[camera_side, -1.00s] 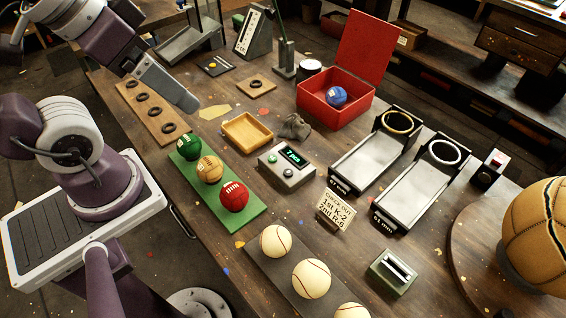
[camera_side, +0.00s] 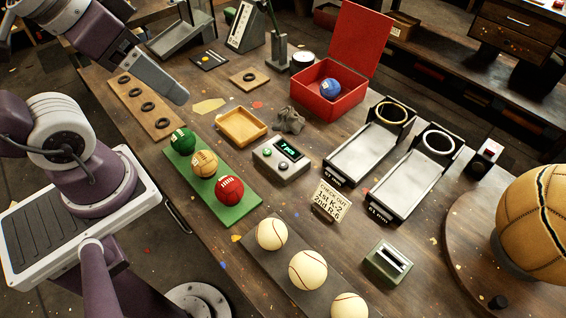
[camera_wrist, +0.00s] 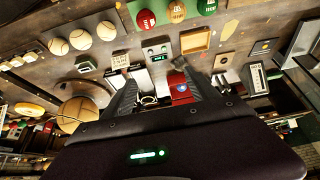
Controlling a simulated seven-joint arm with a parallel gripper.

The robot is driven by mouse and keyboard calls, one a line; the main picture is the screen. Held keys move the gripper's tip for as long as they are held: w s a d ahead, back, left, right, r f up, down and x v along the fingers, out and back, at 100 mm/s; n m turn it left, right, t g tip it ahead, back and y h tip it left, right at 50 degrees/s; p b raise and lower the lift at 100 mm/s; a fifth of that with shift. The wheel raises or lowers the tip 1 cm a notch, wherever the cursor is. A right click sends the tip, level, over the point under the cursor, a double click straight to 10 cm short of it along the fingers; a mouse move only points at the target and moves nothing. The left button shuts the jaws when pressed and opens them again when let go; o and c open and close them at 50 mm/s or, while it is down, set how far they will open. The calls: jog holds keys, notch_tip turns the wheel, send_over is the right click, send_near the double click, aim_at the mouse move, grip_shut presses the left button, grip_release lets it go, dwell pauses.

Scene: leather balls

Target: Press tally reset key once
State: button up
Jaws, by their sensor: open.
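The tally box (camera_side: 282,160) is a small grey unit on the bench, in the middle of the side view. Its dark display (camera_side: 289,148) shows "7 pcs" in green. My gripper (camera_side: 182,96) hangs at the upper left, above and apart from the box. In the wrist view my gripper (camera_wrist: 165,88) has its two dark fingers spread with nothing held, and the tally box (camera_wrist: 157,51) shows beyond them.
Green, tan and red balls stand on a green strip (camera_side: 240,210) close to the box. A yellow tray (camera_side: 262,132), grey cloth lump (camera_side: 290,120) and check-out sign (camera_side: 332,200) also surround it. Two ring-topped ramps (camera_side: 350,160) and an open red box (camera_side: 323,107) stand beyond.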

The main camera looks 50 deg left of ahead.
grip_shut()
dwell(1.4)
